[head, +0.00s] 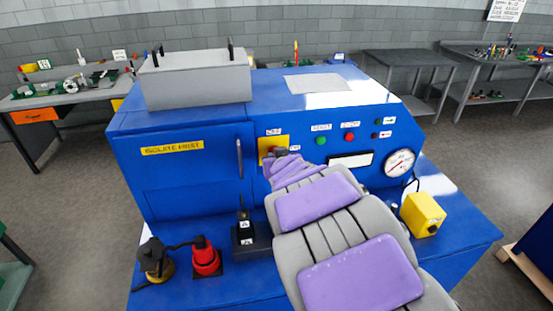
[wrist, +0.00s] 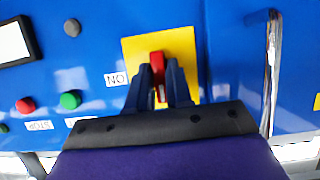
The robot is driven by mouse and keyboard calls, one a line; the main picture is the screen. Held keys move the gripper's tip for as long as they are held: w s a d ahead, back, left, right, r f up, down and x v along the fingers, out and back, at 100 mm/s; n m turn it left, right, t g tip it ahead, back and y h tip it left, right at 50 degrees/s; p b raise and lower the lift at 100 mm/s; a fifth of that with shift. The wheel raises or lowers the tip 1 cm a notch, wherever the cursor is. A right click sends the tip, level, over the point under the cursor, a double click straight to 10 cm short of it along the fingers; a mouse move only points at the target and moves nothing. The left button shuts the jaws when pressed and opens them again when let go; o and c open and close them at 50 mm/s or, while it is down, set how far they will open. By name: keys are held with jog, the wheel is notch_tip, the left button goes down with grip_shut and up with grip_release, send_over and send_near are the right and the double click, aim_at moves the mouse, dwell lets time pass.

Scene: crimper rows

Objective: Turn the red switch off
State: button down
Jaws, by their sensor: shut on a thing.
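The red switch (wrist: 157,75) sits on a square yellow plate (wrist: 185,45) on the front of the blue machine. In the wrist view its red handle runs up and down the picture. My gripper (wrist: 159,68) has one dark finger on each side of the handle and is shut on it. A white label (wrist: 115,79) beside the plate reads ON upside down. In the head view my arm covers most of the switch, and the yellow plate (head: 264,147) shows behind my gripper (head: 281,152).
Green (head: 321,141) and red (head: 349,137) buttons and a round gauge (head: 399,163) are to the right on the panel. A door handle (head: 239,158) is to the left. A red plug (head: 205,257), a black switch block (head: 244,233) and a yellow box (head: 423,215) stand on the lower ledge.

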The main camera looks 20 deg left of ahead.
jog(key=shift+f, duration=0.1)
jog(key=c, duration=1.1)
grip_release()
jog(key=shift+a, duration=0.1)
jog(key=v, duration=1.7)
jog(key=shift+s+p, duration=0.2)
jog(key=shift+p, duration=0.2)
